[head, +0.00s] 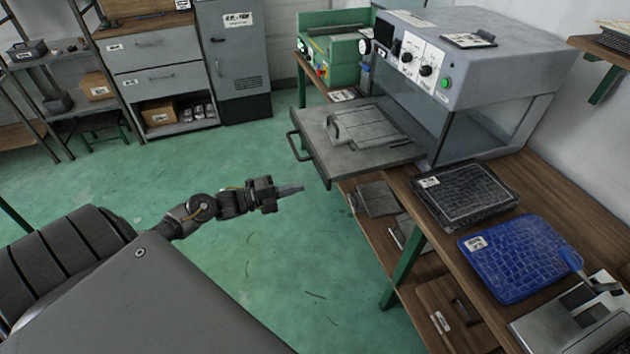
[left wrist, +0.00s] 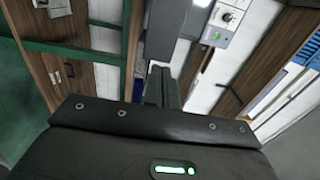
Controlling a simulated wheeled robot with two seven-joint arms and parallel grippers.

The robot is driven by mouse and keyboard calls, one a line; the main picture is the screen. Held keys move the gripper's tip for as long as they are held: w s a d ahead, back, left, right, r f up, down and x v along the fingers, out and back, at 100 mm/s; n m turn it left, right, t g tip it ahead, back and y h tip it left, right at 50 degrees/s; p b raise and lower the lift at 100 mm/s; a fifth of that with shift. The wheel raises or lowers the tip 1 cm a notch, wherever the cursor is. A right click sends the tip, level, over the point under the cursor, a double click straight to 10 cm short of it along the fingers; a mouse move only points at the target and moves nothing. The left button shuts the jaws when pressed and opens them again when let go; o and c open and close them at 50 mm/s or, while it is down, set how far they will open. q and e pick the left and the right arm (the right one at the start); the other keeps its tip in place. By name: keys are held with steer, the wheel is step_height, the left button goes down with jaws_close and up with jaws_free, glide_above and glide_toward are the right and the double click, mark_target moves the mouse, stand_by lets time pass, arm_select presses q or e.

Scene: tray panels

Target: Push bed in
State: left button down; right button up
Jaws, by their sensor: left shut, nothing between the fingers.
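The bed (head: 385,150) is a grey flat slide pulled out of the front of a grey forming machine (head: 480,60). It has a dark bar handle (head: 297,146) on its left end, and a pale rectangular piece with a raised handle lies on it. My left gripper (head: 296,189) is shut and empty, in the air to the lower left of the bed and apart from it. In the left wrist view the shut fingers (left wrist: 161,88) point toward the workbench, and part of the machine's panel (left wrist: 218,32) shows beyond. My right gripper is not in view.
A wooden workbench (head: 540,178) carries the machine, a black textured panel (head: 464,194) and a blue textured panel (head: 520,257). A green machine (head: 335,45) stands behind the bed. Grey cabinets line the back wall. The green floor left of the bench is clear.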

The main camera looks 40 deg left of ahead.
mark_target(325, 181)
arm_select(q)
steer(key=p+x, duration=0.1)
steer(key=x, duration=0.5)
steer(key=shift+w+d, duration=0.15)
steer(key=shift+w, duration=0.1)
